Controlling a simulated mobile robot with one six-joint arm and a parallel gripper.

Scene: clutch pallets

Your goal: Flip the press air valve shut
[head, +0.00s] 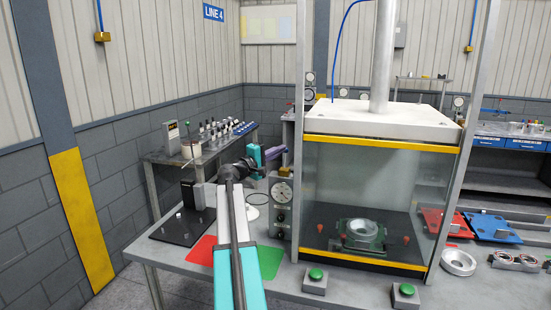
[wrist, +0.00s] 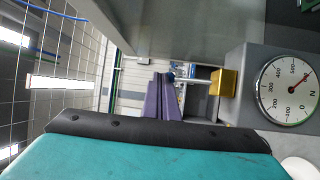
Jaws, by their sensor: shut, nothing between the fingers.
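The press air valve stands on top of the grey gauge box (head: 281,215), left of the press; in the head view it is small and partly hidden by my gripper. In the wrist view its brass-yellow body (wrist: 225,82) sits against the gauge box, with a small blue part (wrist: 188,72) beside it, perhaps its lever. My gripper (head: 282,151) reaches in from the left with its purple fingers shut and empty. In the wrist view the fingertips (wrist: 165,76) are close to the blue part; I cannot tell whether they touch it.
The press (head: 385,120) with its glass guard and yellow bars is right of the valve. The box's round dial (wrist: 288,88) faces the wrist camera. Green buttons (head: 316,274) line the front edge. Red and green mats (head: 268,261) and a black plate (head: 184,228) lie on the left.

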